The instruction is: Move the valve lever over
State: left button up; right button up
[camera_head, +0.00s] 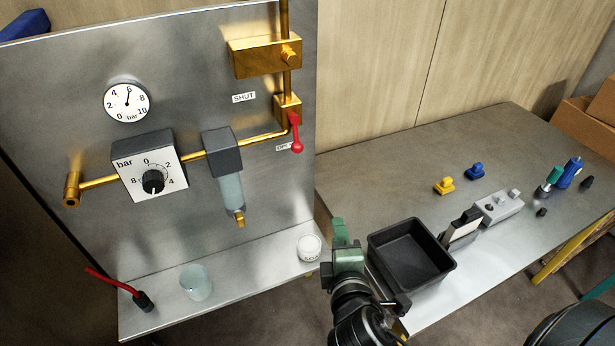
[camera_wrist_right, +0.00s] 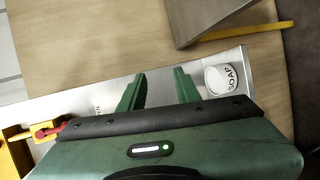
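The valve lever (camera_head: 296,135) is red with a round knob and hangs down from a brass valve body (camera_head: 288,108) on the upright steel panel. Its knob is beside a partly covered label below, and a SHUT label (camera_head: 243,97) is above left. The lever also shows in the right wrist view (camera_wrist_right: 47,131), at the left edge beside yellow pipework. My right gripper (camera_head: 343,238) is well below the lever and apart from it, near the panel's right edge. In the wrist view its green fingers (camera_wrist_right: 160,84) are spread, with nothing between them. My left gripper is not in view.
A white soap tub (camera_head: 309,247) stands on the panel's shelf (camera_head: 245,277), close to my right gripper. A glass cup (camera_head: 196,282) is further left. A black bin (camera_head: 410,257) is on the bench to the right. A gauge (camera_head: 127,101) and regulator (camera_head: 150,169) project from the panel.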

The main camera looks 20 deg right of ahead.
notch_tip(320, 180, up, 6)
jog(key=a+n+t, duration=0.1)
jog(key=n+t, duration=0.1)
jog(key=n, duration=0.1)
jog(key=n+t+y, duration=0.1)
jog(key=n+t, duration=0.3)
jog(key=n, duration=0.3)
send_near(298, 152)
jog(key=w, duration=0.2)
jog(key=p+x, duration=0.1)
jog(key=x, duration=0.1)
jog(key=p+x, duration=0.1)
jog(key=x, duration=0.2)
jog(key=p+x, duration=0.1)
jog(key=x, duration=0.1)
jog(key=shift+w+d+r+p, duration=0.15)
jog(key=shift+d+r+p, duration=0.1)
jog(key=shift+r+p, duration=0.15)
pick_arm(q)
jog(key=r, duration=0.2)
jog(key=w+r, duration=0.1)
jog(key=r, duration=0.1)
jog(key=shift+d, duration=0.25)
pick_arm(e)
jog(key=shift+f, duration=0.2)
jog(key=c, duration=0.6)
